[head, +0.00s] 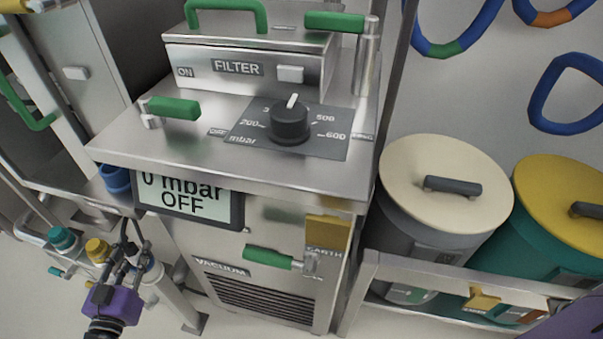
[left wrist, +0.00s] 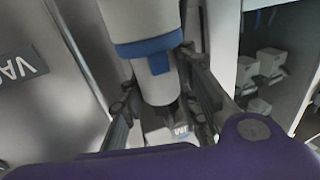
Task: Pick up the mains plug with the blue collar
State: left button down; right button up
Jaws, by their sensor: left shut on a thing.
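The mains plug with the blue collar shows in the left wrist view as a thick white cylinder (left wrist: 143,18) with a blue band (left wrist: 150,46) and a narrower grey-white end. My left gripper (left wrist: 158,66) has its two dark fingers on either side of it, closed on it near the band. In the head view my left gripper (head: 132,250) is at lower left, beside the vacuum unit, at a whitish cylinder (head: 151,275). The fingers partly hide that cylinder there. My right gripper is not in view.
The steel vacuum unit (head: 285,217) with green handles stands just right of the left gripper. Teal-capped (head: 61,239) and yellow-capped (head: 97,247) fittings are close on its left. A blue cup-like part (head: 116,179) is behind. Lidded bins (head: 445,185) stand at right.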

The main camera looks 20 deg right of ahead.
aim_at(129, 248)
pick_arm(q)
jog(key=shift+r, duration=0.1)
jog(key=shift+r, duration=0.25)
jog(key=r+p, duration=0.2)
jog(key=r, duration=0.1)
jog(key=shift+s+r, duration=0.15)
jog(key=shift+s, duration=0.05)
jog(key=s+a+r+p, duration=0.1)
jog(key=s+r+p, duration=0.1)
jog(key=s+r, duration=0.2)
jog(key=s+a+r+p, duration=0.1)
jog(key=s+r+p, duration=0.2)
jog(key=s, duration=0.6)
notch_tip(129, 248, up, 2)
jog(key=shift+s, duration=0.25)
